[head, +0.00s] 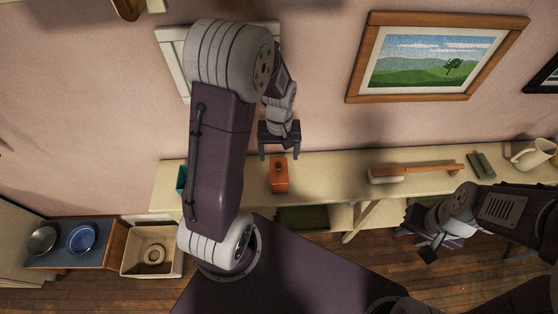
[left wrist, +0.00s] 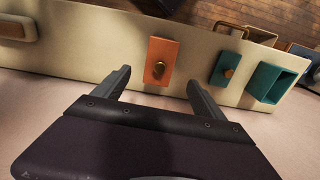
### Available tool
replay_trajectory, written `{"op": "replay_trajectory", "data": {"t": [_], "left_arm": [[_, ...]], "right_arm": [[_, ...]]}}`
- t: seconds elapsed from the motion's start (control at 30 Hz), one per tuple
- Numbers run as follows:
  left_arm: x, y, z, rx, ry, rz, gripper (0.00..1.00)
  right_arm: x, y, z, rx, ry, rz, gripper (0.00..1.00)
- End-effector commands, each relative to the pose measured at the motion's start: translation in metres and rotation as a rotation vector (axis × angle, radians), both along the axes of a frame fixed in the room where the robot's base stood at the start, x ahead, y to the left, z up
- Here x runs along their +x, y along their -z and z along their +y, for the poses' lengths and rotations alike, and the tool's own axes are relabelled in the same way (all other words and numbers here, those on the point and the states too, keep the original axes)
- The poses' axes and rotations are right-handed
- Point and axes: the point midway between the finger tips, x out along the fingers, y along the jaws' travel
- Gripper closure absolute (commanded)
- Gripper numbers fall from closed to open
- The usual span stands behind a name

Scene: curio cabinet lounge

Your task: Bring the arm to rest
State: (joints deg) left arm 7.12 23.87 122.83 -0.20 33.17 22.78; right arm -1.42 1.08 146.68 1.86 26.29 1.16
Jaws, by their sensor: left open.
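My left gripper (head: 279,157) is open and empty, its fingers pointing down in front of the wall, at the back of the cream shelf (head: 335,163). An orange block-like piece with a round knob (head: 279,176) lies on the shelf just beyond the fingertips. The left wrist view shows my left gripper's spread fingers (left wrist: 158,80) and the orange piece (left wrist: 161,62) between and beyond them, with no clear contact. My right gripper (head: 428,246) hangs at the lower right, in front of the shelf; its jaw opening is unclear.
A teal piece with an orange knob (left wrist: 226,71) and an open teal box (left wrist: 275,84) stand beside the orange piece. A framed landscape (head: 436,58) hangs above. A cream bin (head: 130,262) stands lower left.

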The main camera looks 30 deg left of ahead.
Motion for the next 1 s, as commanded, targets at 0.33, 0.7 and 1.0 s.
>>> {"op": "replay_trajectory", "data": {"t": [0.33, 0.7, 1.0], "left_arm": [[-0.001, -0.007, 0.000, 0.000, 0.000, 0.001, 0.19], [-0.003, -0.035, -0.021, 0.005, 0.067, -0.069, 0.19], [-0.086, -0.035, -0.049, 0.007, 0.480, -0.101, 0.19]], "right_arm": [[0.000, 0.000, 0.000, 0.000, 0.000, 0.000, 0.64], [0.000, 0.000, 0.000, 0.000, 0.000, 0.000, 0.64], [0.000, 0.000, 0.000, 0.000, 0.000, 0.000, 0.64]]}}
